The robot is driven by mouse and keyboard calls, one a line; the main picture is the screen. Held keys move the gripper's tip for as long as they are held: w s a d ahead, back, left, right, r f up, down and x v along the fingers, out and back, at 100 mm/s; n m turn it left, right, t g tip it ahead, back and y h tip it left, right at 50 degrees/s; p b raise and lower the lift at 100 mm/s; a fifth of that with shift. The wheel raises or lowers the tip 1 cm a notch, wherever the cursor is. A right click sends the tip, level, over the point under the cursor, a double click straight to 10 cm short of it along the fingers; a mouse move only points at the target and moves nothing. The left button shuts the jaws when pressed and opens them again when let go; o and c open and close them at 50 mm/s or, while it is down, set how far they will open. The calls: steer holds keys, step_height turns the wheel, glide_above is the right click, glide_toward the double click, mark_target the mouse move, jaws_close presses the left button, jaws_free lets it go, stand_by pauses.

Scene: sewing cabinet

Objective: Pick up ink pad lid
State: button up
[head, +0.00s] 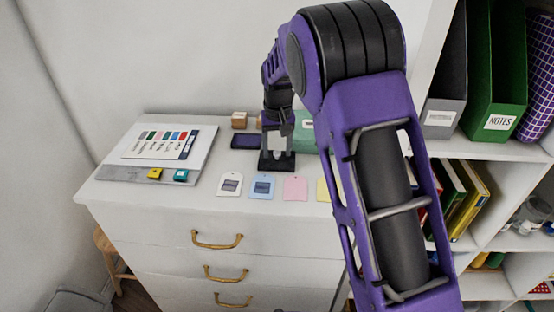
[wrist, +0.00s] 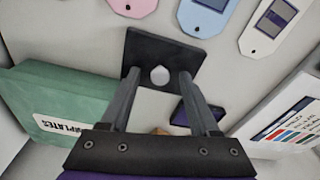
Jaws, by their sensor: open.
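The ink pad lid, a dark square plate (head: 290,165) with a pale rounded knob, lies flat on the white cabinet top. It also shows in the wrist view (wrist: 188,52), with its knob (wrist: 160,76) between my finger ends. My gripper (wrist: 159,78) is open and points down over the lid, one finger on each side of the knob. In the head view my gripper (head: 277,148) partly hides the lid. The purple ink pad (head: 245,141) lies just left of the lid, and partly shows in the wrist view (wrist: 187,117).
A row of tags, white (head: 229,184), blue (head: 262,186) and pink (head: 295,188), lies in front of the lid. A green templates box (head: 304,132) stands close right. A wooden block (head: 239,120) is behind the pad. A colour chart (head: 160,143) lies left.

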jaws_close()
stand_by(0.4)
